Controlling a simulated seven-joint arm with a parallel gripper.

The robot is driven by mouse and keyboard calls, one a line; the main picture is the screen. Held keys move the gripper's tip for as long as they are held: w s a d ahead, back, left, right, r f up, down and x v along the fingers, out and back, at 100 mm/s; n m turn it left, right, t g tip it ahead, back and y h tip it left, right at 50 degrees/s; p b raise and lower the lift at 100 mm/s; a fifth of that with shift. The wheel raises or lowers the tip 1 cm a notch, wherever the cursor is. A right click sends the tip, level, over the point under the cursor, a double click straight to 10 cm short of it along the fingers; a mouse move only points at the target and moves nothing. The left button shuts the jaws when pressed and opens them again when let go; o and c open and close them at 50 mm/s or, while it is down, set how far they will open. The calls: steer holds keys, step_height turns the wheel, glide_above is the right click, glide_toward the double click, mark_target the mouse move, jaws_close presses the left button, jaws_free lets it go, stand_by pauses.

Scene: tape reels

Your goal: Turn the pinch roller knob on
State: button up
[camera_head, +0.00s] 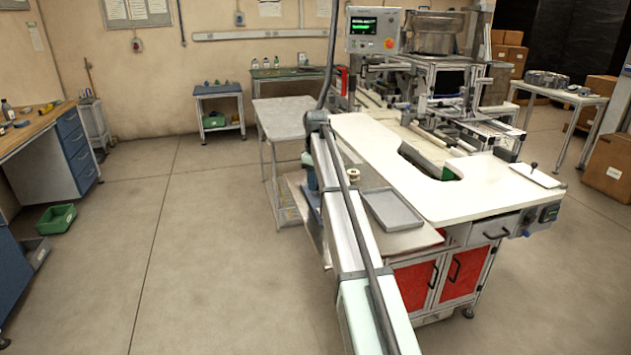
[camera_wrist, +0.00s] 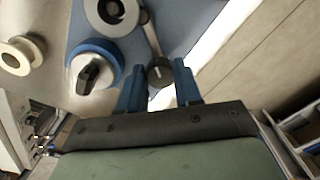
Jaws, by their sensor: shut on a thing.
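In the wrist view, a small dark round knob (camera_wrist: 160,73) with a light pointer line sits between the two blue fingers of my gripper (camera_wrist: 158,68). I take it as the pinch roller knob; no label is readable. The fingers are shut on it, one on each side. A larger black knob (camera_wrist: 92,75) with a pale face and blue surround sits to its left, clear of the fingers. In the head view, my arm hides the gripper and the knob.
In the wrist view, a reel or roller (camera_wrist: 112,14) is above the knobs, and a cream spool (camera_wrist: 22,54) is at far left. In the head view, a grey tray (camera_head: 392,209) lies right of my arm, beside a white worktop (camera_head: 480,190).

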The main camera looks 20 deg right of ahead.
steer(key=o, duration=1)
steer(key=shift+o, duration=0.2)
steer(key=shift+r, duration=0.15)
step_height(320, 180, up, 14)
steer(key=shift+f, duration=0.2)
